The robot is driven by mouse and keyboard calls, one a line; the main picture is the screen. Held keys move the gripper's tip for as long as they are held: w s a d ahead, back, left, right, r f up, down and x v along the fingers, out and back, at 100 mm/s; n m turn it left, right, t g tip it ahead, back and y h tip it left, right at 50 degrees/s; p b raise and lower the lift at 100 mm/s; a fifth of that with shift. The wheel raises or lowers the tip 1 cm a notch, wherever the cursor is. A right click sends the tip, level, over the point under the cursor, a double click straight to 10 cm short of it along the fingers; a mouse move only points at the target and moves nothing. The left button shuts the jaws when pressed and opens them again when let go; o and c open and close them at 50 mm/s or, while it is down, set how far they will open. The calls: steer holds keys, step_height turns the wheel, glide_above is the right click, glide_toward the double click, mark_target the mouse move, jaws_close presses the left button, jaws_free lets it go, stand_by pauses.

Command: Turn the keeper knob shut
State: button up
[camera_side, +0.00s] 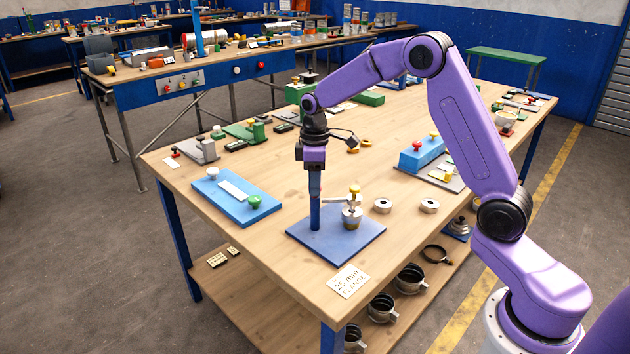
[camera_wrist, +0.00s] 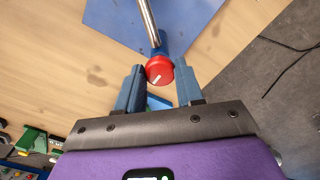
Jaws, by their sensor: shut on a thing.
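The keeper knob is a red round cap (camera_wrist: 159,69) with a short white mark, seen from above in the wrist view. My gripper (camera_wrist: 160,84) is shut on it, one blue finger at each side. A metal rod (camera_wrist: 148,22) runs away from beside the knob. In the side view, my gripper (camera_side: 315,186) points straight down over the blue baseplate (camera_side: 345,245), and the red knob cannot be made out there. A pale bar (camera_side: 338,201) reaches from there toward a metal fitting (camera_side: 351,216) with a yellow knob (camera_side: 354,190) on top.
A blue board (camera_side: 238,198) with a white knob and a green knob lies to the left. A 25 mm sign (camera_side: 348,282) lies at the table's front edge.

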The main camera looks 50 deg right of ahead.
steer(key=m, duration=0.4)
steer(key=shift+m, duration=0.3)
steer(key=m, duration=0.8)
steer(key=shift+m, duration=2.3)
steer(key=o, duration=1)
steer(key=shift+o, duration=0.2)
step_height(320, 180, up, 18)
steer(key=shift+f, duration=0.25)
